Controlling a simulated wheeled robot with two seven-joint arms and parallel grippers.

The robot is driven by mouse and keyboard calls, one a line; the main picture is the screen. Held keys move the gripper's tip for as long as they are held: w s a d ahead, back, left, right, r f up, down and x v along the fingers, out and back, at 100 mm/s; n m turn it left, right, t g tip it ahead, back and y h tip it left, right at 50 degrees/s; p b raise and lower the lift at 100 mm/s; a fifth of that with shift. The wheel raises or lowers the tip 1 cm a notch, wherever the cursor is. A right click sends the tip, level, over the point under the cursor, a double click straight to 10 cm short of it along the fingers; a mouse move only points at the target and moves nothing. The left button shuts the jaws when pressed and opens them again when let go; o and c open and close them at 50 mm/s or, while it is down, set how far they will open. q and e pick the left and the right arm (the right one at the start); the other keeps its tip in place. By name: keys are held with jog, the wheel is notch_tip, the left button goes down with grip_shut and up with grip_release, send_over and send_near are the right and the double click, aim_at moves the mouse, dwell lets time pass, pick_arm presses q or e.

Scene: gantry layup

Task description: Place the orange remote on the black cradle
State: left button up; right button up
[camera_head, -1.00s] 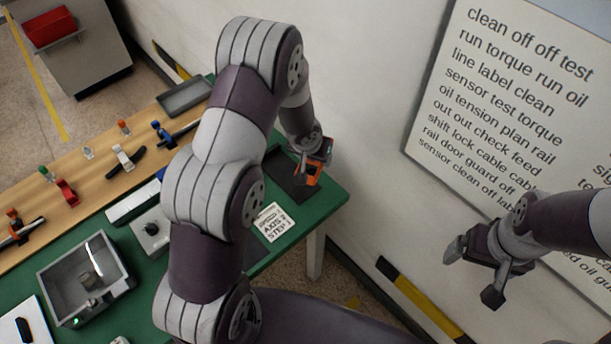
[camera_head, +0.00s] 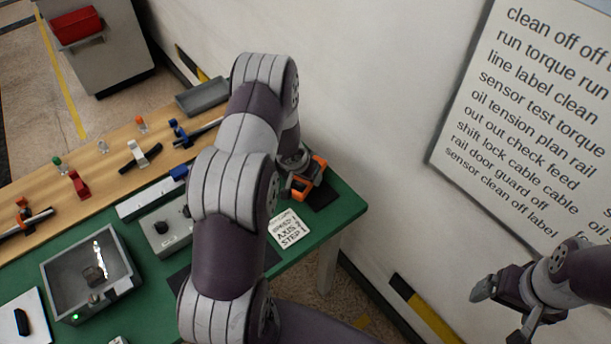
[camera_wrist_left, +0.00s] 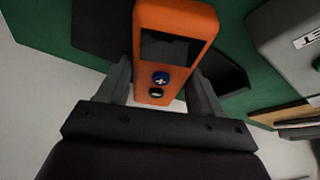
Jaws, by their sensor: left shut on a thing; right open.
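The orange remote (camera_head: 310,180) is held by my left gripper (camera_head: 300,186) above the right end of the green table. In the left wrist view the remote (camera_wrist_left: 177,28) stands between the two fingers (camera_wrist_left: 165,88), showing a dark screen, a blue plus button and a dark button. A flat black piece, apparently the black cradle (camera_head: 324,195), shows just right of and below the remote. In the left wrist view black surfaces (camera_wrist_left: 226,76) lie behind the remote, partly hidden by it. I cannot tell whether they touch. My right gripper (camera_head: 506,310) is open and empty, away from the table at the lower right.
A white text card (camera_head: 289,231) lies near the table's front edge. A grey box with a knob (camera_head: 160,232), a grey open bin (camera_head: 130,268) and a wooden strip (camera_head: 100,182) with several clamps lie left of my left arm. The wall (camera_head: 380,90) stands close behind.

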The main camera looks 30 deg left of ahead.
pick_arm(q)
jog(key=o, duration=1.4)
jog(key=shift+f, duration=0.1)
jog(key=shift+c, duration=0.2)
